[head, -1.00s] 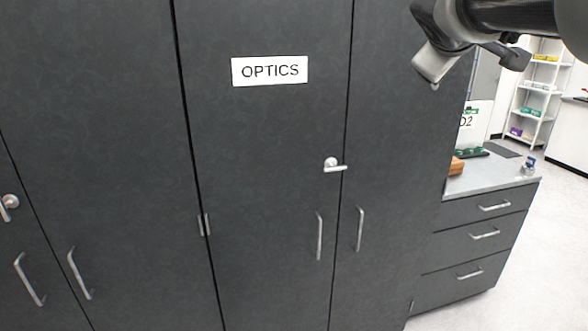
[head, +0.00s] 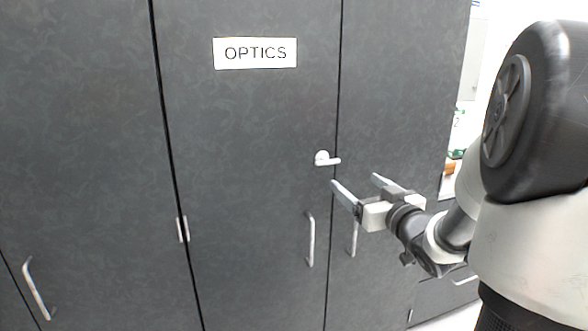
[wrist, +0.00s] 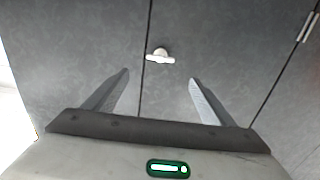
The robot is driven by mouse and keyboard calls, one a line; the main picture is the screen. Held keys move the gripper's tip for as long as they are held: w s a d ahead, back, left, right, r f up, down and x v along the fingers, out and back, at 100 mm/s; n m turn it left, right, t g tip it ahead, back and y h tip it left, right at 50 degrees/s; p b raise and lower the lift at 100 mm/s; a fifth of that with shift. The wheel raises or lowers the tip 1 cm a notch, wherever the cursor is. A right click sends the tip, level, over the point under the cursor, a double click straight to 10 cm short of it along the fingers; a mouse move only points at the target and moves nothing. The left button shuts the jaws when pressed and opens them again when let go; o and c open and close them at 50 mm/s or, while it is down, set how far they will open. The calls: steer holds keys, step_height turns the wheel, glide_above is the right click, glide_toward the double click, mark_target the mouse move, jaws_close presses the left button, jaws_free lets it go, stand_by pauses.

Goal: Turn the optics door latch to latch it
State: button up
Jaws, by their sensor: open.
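The optics door (head: 240,130) is a dark grey cabinet door with a white OPTICS sign (head: 255,53). Its latch (head: 325,159) is a small silver lever on a round base near the door's right edge. The lever lies about horizontal and points right, its tip at the seam with the neighbouring door. My gripper (head: 357,181) is open and empty, just below and to the right of the latch in the head view, apart from it. In the wrist view the latch (wrist: 160,56) shows beyond and between the two open fingertips (wrist: 160,77).
Vertical bar handles (head: 310,240) stand below the latch on both doors. A hinge (head: 183,229) sits at the optics door's left edge. Closed cabinet doors fill the left. A counter with drawers is partly hidden behind my arm at right.

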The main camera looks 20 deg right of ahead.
mark_target(329, 161)
steer(key=w, duration=0.5)
steer(key=w+b, duration=0.1)
steer(key=w, duration=1.1)
steer(key=shift+a, duration=0.35)
steer(key=shift+c, duration=0.2)
steer(key=c, duration=1)
